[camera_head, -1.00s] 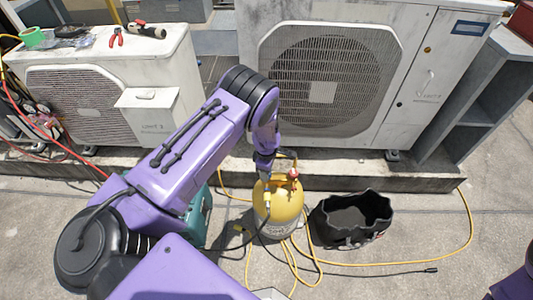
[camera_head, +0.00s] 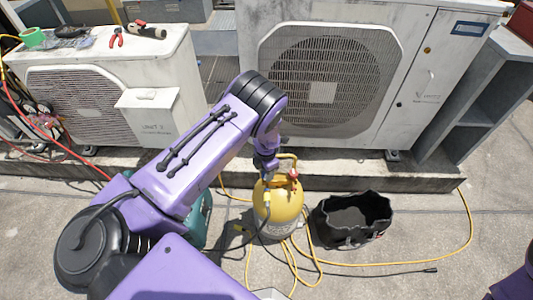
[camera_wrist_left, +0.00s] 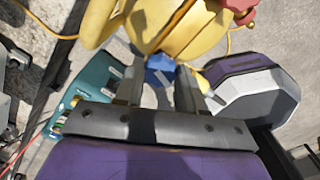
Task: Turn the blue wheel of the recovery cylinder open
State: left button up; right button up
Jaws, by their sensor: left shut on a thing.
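The yellow recovery cylinder (camera_head: 280,203) stands on the concrete in front of the larger condenser. Its blue wheel (camera_wrist_left: 160,68) shows in the left wrist view, between my two fingertips. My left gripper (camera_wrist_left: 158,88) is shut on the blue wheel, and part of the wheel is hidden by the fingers. In the head view the left gripper (camera_head: 268,167) is at the cylinder's top, and the blue wheel is hidden there. A red wheel (camera_head: 293,175) sits on the cylinder's right side and also shows in the left wrist view (camera_wrist_left: 240,8). My right gripper is out of view.
An open black tool bag (camera_head: 352,238) stands right of the cylinder. Yellow hoses (camera_head: 410,264) lie around both. A teal case (camera_head: 200,222) is partly hidden behind my left arm. Condensers (camera_head: 325,80) stand behind on a low curb. Open concrete lies at the right.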

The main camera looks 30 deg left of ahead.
pick_arm(q)
jog(key=shift+n, duration=0.6)
jog(key=o, duration=1)
jog(key=shift+o, duration=0.2)
notch_tip(320, 180, up, 11)
jog(key=p, duration=0.1)
jog(key=shift+f, duration=0.2)
